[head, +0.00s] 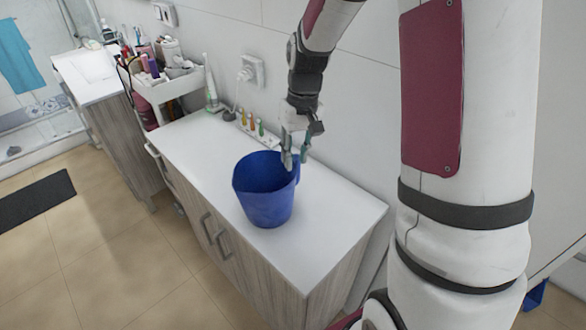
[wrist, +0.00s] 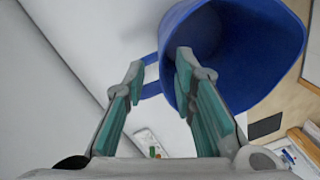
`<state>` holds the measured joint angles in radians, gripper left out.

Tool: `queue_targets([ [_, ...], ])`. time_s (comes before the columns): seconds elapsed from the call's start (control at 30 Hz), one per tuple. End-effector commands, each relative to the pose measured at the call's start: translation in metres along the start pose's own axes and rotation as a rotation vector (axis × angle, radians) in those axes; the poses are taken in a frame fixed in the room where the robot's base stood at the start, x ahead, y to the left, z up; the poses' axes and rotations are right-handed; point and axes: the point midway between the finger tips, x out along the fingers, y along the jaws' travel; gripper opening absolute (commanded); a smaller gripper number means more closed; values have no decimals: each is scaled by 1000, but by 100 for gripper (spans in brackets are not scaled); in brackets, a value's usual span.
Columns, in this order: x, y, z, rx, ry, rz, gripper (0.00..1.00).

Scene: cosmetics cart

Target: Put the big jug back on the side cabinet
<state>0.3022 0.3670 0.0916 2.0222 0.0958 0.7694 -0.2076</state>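The big jug (head: 264,195) is blue and open-topped. It appears upright on the white top of the near wooden-fronted cabinet (head: 335,212). Its handle (head: 297,176) is on the right side in the head view. My gripper (head: 294,160) points down at the handle from above. In the wrist view, the jug (wrist: 255,50) fills the upper right and my gripper (wrist: 160,70) has its two fingers apart. Part of the handle (wrist: 151,88) shows between them, with the right finger over the jug's side. I see no clear contact on both sides.
A toothbrush holder (head: 238,124) and a white tube (head: 211,96) stand behind the jug by the wall. A crowded cart (head: 180,86) and another white-topped cabinet (head: 112,86) are farther left. A dark mat (head: 32,203) lies on the floor.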

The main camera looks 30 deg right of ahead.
Motion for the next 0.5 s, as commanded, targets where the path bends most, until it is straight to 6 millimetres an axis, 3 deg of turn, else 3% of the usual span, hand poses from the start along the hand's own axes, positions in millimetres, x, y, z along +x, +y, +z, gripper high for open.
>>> queue_targets([
  [0.2,-41,0,-2,1,5,1,25],
  [0.5,-69,-3,4,-4,12,6,25],
])
